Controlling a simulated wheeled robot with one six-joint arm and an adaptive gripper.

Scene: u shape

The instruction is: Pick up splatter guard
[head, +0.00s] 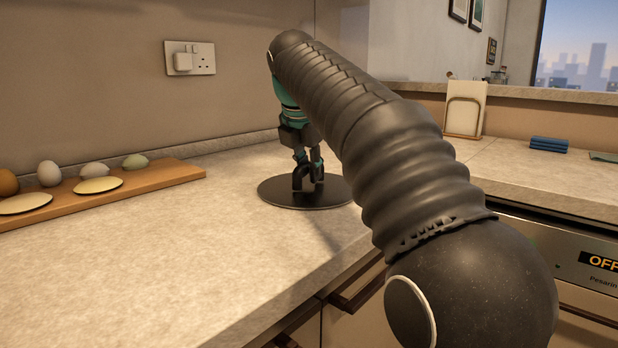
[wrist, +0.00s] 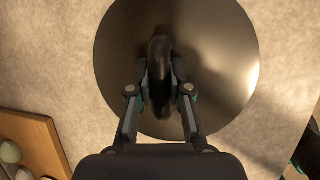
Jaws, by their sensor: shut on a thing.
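The splatter guard (head: 275,194) is a dark, round, flat disc with a raised black handle at its centre. It lies on or just over the pale counter; I cannot tell whether it touches. In the wrist view the dark splatter guard (wrist: 215,50) fills the upper middle, its black handle upright between my fingers. My gripper (head: 309,178) points down over the disc and is shut on the handle. My gripper also shows in the wrist view (wrist: 160,85), with one finger on each side of the handle.
A wooden board (head: 170,177) with several eggs and flat pale discs lies to the left. A wall socket (head: 190,58) is behind. The front counter is clear.

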